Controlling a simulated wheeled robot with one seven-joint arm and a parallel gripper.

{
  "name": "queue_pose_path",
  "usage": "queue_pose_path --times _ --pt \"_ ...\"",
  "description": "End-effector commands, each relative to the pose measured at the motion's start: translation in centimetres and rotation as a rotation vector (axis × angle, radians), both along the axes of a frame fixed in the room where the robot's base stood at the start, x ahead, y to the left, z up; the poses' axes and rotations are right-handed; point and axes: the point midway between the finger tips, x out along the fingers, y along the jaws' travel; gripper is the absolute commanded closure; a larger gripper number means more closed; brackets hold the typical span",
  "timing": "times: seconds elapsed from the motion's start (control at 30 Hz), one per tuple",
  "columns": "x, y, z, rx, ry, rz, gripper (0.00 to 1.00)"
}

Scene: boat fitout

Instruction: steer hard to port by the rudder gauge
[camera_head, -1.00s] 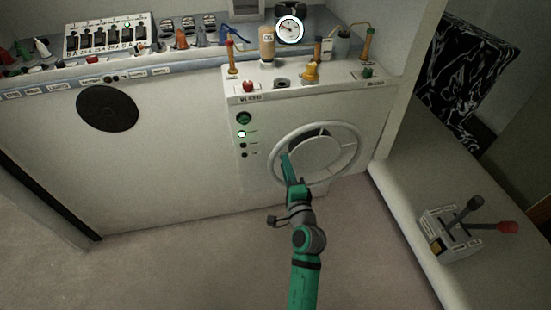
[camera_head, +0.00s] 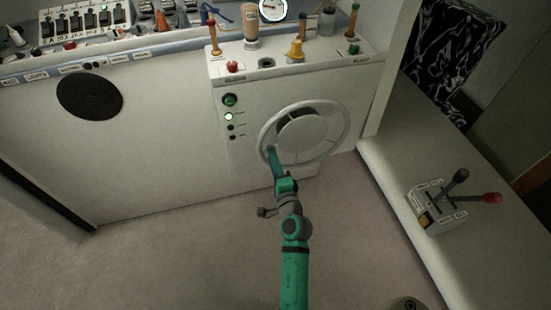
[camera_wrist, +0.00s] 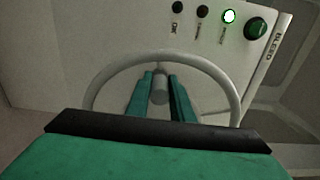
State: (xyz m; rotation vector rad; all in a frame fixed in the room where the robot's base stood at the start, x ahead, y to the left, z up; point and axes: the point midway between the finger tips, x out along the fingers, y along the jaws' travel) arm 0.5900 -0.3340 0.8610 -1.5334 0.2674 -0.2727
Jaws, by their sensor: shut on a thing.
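The pale steering wheel (camera_head: 341,147) is on the front of the white console, with a round hub in its middle. My gripper (camera_head: 271,151) is at the wheel's lower left rim in the head view. In the wrist view, my gripper (camera_wrist: 161,78) has its two green fingers closed around a grey rod-like part of the wheel, inside the curve of the rim (camera_wrist: 105,75). I cannot tell whether that part is a spoke or a knob. The round white rudder gauge (camera_head: 272,8) is on the console top, cut by the picture's upper edge; its reading is too small to tell.
A red button (camera_head: 232,67), a yellow knob (camera_head: 295,50) and upright handles stand on the console top. A green button (camera_head: 230,100) and a lit lamp are left of the wheel. A lever box (camera_head: 436,205) is on the right ledge. The floor at left is clear.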

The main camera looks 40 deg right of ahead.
Motion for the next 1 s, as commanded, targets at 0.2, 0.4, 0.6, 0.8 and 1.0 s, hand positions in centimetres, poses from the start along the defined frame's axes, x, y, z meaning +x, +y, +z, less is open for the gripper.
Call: queue_pose_path --times 0.2,0.4,0.6,0.8,1.0 --pt "-0.3 -0.4 -0.3 -0.001 0.005 -0.009 1.00" --pt "-0.1 -0.2 -0.2 -0.001 0.003 -0.005 0.73" --pt "-0.1 0.0 -0.1 -0.002 0.002 -0.002 0.73" --pt "-1.9 0.6 -0.2 -0.002 0.004 -0.002 0.73" --pt "-5.3 1.9 -0.2 -0.001 0.004 -0.002 0.73"
